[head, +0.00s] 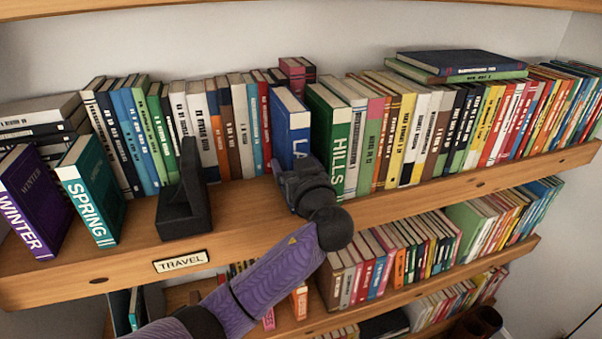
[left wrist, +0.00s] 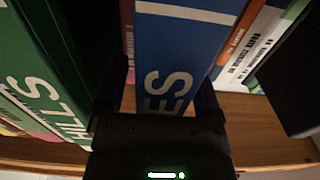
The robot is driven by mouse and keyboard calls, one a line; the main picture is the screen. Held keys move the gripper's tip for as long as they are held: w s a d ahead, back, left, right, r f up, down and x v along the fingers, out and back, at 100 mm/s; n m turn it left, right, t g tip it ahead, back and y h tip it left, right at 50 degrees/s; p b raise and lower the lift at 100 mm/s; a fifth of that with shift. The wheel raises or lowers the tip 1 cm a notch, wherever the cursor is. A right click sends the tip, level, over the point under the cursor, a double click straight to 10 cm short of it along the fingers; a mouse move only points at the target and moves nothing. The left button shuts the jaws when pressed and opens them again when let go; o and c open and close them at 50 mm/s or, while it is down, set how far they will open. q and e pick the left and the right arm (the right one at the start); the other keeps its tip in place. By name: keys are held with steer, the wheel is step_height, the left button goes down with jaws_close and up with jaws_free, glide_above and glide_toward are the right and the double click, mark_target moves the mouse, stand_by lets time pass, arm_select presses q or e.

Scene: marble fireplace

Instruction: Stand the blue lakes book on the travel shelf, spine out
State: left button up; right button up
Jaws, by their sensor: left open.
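The blue lakes book (head: 287,128) stands upright on the travel shelf (head: 232,222), its spine facing out, beside the green HILLS book (head: 327,140). My left gripper (head: 296,172) is at the lower part of its spine and hides the end of the title. In the left wrist view, the blue spine (left wrist: 178,50) with the letters ES lies between the two fingers of my left gripper (left wrist: 168,100). The fingers are open, one on each side of the book. Whether they touch it I cannot tell. My right gripper is not in view.
A black bookend (head: 184,205) stands left of my gripper. The TRAVEL label (head: 181,261) is on the shelf's front edge. The teal SPRING book (head: 92,190) and purple WINTER book (head: 35,200) stand at the left. Rows of books fill the back and right.

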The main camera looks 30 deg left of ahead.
arm_select(q)
steer(key=v, duration=1.2)
step_height(320, 180, down, 16)
steer(key=w+d+m+h, duration=0.1)
steer(key=w+m+h, duration=0.1)
steer(key=m+h, duration=0.45)
steer(key=s+f+m+g+h, duration=0.25)
steer(key=s+f, duration=0.25)
steer(key=f, duration=0.6)
steer(key=s+f+m+g+h, duration=0.1)
steer(key=s+f+m+g, duration=0.4)
steer(key=f, duration=0.6)
steer(key=s+f+g+h, duration=0.1)
steer(key=s+f, duration=0.3)
steer(key=s, duration=0.5)
steer(key=s+f+n+g+h, duration=0.1)
steer(key=s+f, duration=0.3)
steer(key=s, duration=0.5)
steer(key=s+f+g+h, duration=0.1)
steer(key=s+f, duration=0.3)
steer(key=s, duration=0.6)
steer(key=shift+n+h+b, duration=0.3)
steer(key=shift+b, duration=0.1)
